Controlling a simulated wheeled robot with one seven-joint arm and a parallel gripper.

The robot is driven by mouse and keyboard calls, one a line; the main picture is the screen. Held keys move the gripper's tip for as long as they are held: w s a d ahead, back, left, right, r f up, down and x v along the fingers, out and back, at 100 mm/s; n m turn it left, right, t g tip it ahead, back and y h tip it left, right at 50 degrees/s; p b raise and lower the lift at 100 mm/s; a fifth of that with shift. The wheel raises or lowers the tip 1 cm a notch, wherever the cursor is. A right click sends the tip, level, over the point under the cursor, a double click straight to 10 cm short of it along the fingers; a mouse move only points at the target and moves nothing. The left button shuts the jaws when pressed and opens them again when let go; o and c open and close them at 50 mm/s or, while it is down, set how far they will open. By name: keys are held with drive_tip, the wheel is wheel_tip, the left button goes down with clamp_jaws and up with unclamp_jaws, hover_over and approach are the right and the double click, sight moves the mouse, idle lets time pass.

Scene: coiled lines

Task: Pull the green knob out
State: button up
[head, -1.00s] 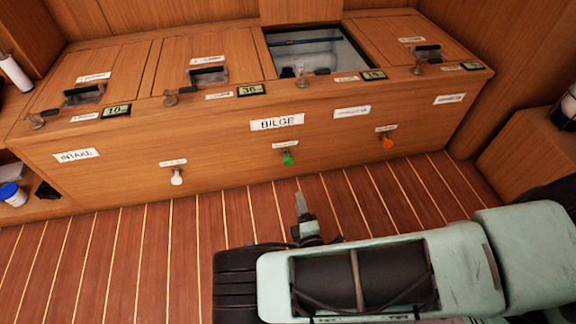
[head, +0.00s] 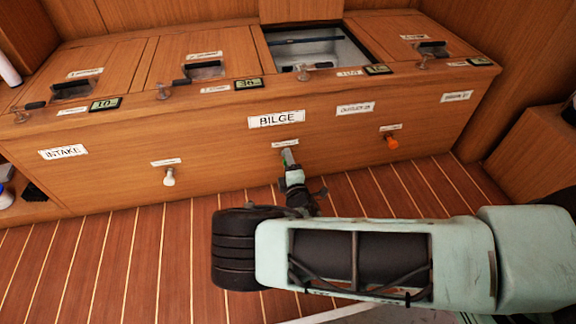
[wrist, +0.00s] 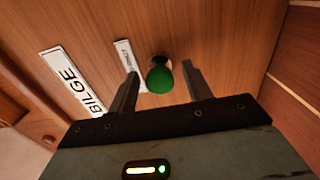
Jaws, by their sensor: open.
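The green knob (wrist: 159,77) sticks out of the wooden front panel (wrist: 222,40) in the wrist view. My gripper (wrist: 160,77) is open, with one finger on each side of the knob and a visible gap to each finger. In the head view my gripper (head: 288,157) is at the panel below the BILGE label (head: 276,119). There it hides most of the green knob, leaving only a sliver of green. I cannot tell how far the knob stands out from the panel.
A white knob (head: 169,177) is on the panel to the left and an orange knob (head: 391,142) to the right. The counter above has lids, small displays and an open hatch (head: 310,50). The striped floor (head: 110,260) in front is clear at the left.

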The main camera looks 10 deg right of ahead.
drive_tip(key=shift+w, duration=0.3)
clamp_jaws()
drive_tip(key=s+p, duration=0.1)
drive_tip(key=s, duration=0.4)
drive_tip(key=shift+s+p, duration=0.3)
drive_tip(key=shift+p, duration=0.05)
unclamp_jaws()
